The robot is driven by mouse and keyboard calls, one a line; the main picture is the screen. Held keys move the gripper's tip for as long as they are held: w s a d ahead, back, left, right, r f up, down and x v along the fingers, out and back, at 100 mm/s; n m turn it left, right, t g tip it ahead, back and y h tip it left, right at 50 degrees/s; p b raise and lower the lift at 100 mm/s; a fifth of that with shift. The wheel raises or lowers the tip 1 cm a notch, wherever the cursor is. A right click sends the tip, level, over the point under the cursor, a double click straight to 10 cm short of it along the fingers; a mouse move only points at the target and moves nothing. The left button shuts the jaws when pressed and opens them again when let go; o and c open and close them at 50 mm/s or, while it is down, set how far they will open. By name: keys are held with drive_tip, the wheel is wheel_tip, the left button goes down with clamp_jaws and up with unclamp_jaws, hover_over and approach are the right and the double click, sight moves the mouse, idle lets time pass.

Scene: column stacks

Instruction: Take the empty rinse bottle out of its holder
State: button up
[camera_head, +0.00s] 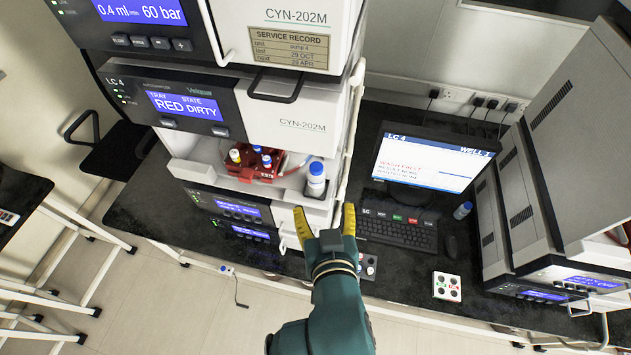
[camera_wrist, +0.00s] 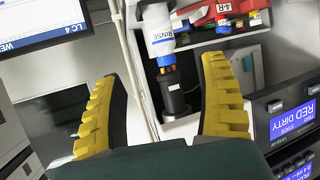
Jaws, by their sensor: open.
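The rinse bottle (camera_head: 316,180) is white with a blue cap and stands at the right end of the open bay of the LC 4 stack. In the wrist view the bottle (camera_wrist: 156,27) shows at the top, lettered RINSE, with a dark cylinder (camera_wrist: 173,98) below it in the picture. Its holder cannot be made out clearly. I cannot tell the liquid level. My gripper (camera_head: 324,211) is open and empty, just below the bottle in the head view. In the wrist view its yellow fingers (camera_wrist: 161,72) are spread wide, with the bottle beyond the gap between them.
A red tray with vials (camera_head: 255,165) sits left of the bottle; the module above reads RED DIRTY. A pale vertical tube (camera_head: 349,140) runs down the stack's right edge. A monitor (camera_head: 425,163) and keyboard (camera_head: 398,230) stand to the right on the dark bench.

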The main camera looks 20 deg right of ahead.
sight(317, 185)
drive_tip(key=x, duration=0.7)
drive_tip(key=shift+w, duration=0.15)
drive_tip(key=x, duration=0.3)
drive_tip(key=p+x, duration=0.1)
drive_tip(key=x, duration=0.1)
drive_tip(key=shift+w+f, duration=0.2)
drive_tip(key=shift+f, duration=0.35)
drive_tip(key=c, duration=1)
